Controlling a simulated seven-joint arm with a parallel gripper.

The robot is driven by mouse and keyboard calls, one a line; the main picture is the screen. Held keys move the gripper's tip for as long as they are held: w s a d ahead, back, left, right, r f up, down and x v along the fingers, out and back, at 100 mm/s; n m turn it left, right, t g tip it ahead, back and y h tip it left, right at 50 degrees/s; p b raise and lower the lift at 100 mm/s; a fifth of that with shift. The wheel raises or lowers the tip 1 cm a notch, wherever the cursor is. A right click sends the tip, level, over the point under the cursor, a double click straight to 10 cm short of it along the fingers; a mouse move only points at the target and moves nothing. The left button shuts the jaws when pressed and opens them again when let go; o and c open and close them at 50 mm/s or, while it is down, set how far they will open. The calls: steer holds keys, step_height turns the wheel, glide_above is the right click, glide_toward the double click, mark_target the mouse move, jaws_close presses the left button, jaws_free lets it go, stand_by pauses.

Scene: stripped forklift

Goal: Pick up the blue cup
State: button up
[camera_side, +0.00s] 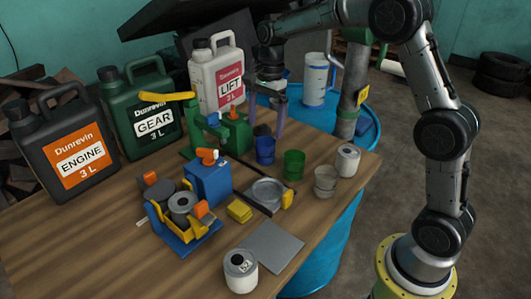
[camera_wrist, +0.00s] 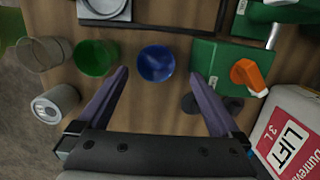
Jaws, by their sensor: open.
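The blue cup (camera_side: 265,150) stands upright on the wooden table, left of the green cup (camera_side: 293,163). In the wrist view the blue cup (camera_wrist: 156,63) shows its open mouth, close to the middle between my fingertips. My gripper (camera_side: 266,132) is open and empty, with its purple fingers pointing down just above and behind the cup. In the wrist view my gripper (camera_wrist: 158,75) has one finger on each side of the cup in the picture, with space on both sides. I cannot tell how high the tips are above the rim.
The green cup (camera_wrist: 95,58) is close beside my left finger in the wrist view, with a beige cup (camera_wrist: 40,53) and a can (camera_wrist: 55,103) beyond. A green machine part (camera_wrist: 217,65) lies on the other side. The red-labelled LIFT jug (camera_side: 217,75) stands behind.

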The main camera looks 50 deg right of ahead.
mark_target(265, 146)
steer(key=f, duration=0.7)
steer(key=shift+s+a+f, duration=0.15)
steer(key=shift+s+a, duration=0.2)
steer(key=shift+a, duration=0.05)
steer(key=c, duration=1.4)
